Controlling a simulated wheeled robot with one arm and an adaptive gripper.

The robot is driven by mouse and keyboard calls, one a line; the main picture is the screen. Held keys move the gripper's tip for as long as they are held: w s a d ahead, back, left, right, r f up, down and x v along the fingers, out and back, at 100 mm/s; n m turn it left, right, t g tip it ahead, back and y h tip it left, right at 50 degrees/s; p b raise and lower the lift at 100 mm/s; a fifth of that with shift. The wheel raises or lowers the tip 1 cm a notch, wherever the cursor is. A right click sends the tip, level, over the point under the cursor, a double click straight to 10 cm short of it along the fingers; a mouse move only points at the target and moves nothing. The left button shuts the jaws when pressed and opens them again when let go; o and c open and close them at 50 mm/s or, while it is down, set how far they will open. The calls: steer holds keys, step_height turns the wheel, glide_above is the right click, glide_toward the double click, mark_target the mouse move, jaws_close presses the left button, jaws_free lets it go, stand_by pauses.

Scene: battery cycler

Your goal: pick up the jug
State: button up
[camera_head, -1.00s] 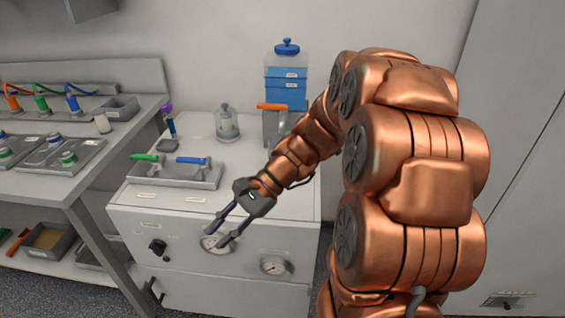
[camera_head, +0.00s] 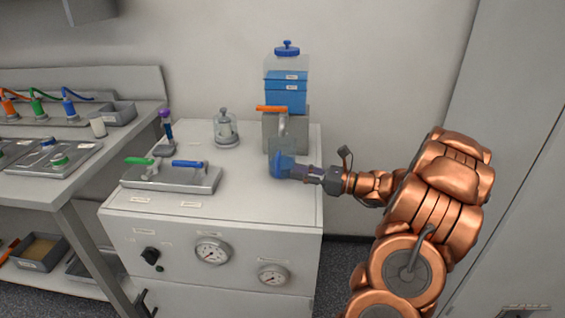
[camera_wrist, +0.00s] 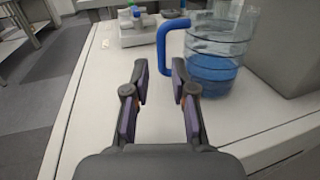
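The jug is clear with blue liquid in its lower part and a blue handle. In the wrist view the jug (camera_wrist: 216,52) stands right of centre, its handle (camera_wrist: 162,50) toward the left. In the head view the jug (camera_head: 282,148) stands on the cabinet top near its right edge, in front of a grey block. My gripper (camera_head: 297,170) is beside the jug, coming from the right. In the wrist view my gripper (camera_wrist: 159,72) is open, and the handle's upright bar shows in the gap between the fingertips. I cannot tell whether they touch it.
A grey block with an orange handle (camera_head: 272,108) stands behind the jug, with a blue-lidded container (camera_head: 287,75) at the back. A glass vessel (camera_head: 226,128) and a tray with green and blue handles (camera_head: 172,180) are to the left. The cabinet's front top is clear.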

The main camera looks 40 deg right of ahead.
mark_target(278, 169)
steer(key=shift+f+x, duration=0.2)
steer(key=shift+x, duration=1.6)
steer(key=shift+f+x, duration=0.2)
steer(key=shift+x, duration=1.6)
jaws_close()
